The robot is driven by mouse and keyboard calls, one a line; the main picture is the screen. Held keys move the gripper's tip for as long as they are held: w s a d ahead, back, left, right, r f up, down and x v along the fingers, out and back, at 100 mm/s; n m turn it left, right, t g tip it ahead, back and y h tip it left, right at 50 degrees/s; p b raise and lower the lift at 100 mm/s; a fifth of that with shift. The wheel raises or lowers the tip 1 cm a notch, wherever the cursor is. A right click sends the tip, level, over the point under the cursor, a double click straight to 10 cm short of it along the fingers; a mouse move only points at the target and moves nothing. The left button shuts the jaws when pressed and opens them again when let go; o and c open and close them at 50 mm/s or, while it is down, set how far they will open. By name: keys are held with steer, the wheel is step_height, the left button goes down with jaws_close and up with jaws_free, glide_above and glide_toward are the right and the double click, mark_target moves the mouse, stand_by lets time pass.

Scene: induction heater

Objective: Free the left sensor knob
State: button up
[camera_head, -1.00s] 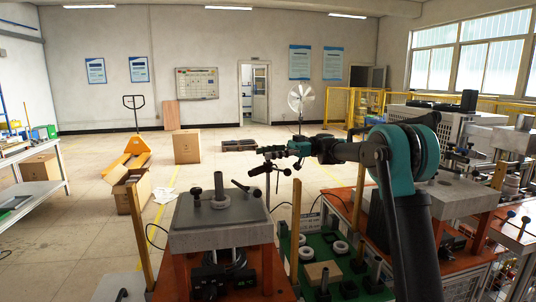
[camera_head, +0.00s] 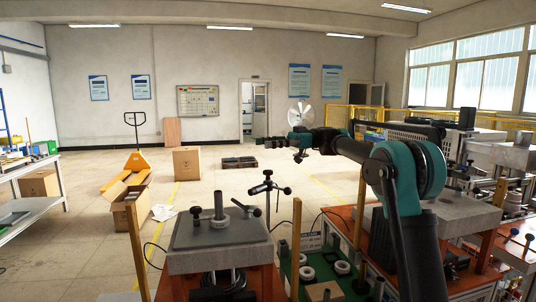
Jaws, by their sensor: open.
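A black jointed sensor stand (camera_head: 268,189) with small knobs stands behind the left station's grey block (camera_head: 218,246). A short black knob (camera_head: 195,214) is on the left of that block, a round grey post (camera_head: 219,208) in the middle and a slanted black lever (camera_head: 246,208) on the right. I cannot tell which of these knobs is the left sensor knob. My gripper (camera_head: 299,154) is open and small in view, above and right of the sensor stand, apart from it in the picture. My arm reaches in from the right.
Wooden posts (camera_head: 296,247) rise beside the left station. A green board (camera_head: 315,265) with white rings lies right of it. A second station (camera_head: 460,231) stands at the right, partly behind my arm. An open carton (camera_head: 131,208) and a yellow pallet jack (camera_head: 127,170) are left on open floor.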

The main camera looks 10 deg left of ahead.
steer(key=shift+r, duration=0.1)
stand_by(0.3)
steer(key=shift+s+d+r+m+t+y, duration=0.1)
steer(key=shift+s+d+m+t+y, duration=0.15)
steer(key=shift+d+m+t+y, duration=0.5)
steer(key=s+d+f+m+t+y, duration=0.3)
steer(key=d+m+t, duration=0.3)
steer(key=t, duration=0.4)
steer(key=m+t+h, duration=0.2)
steer(key=m+t, duration=0.4)
steer(key=t, duration=0.2)
glide_toward(272, 172)
steer(key=x, duration=1.1)
steer(key=shift+w+a, duration=0.15)
steer(key=shift+a, duration=0.2)
steer(key=shift+c, duration=0.4)
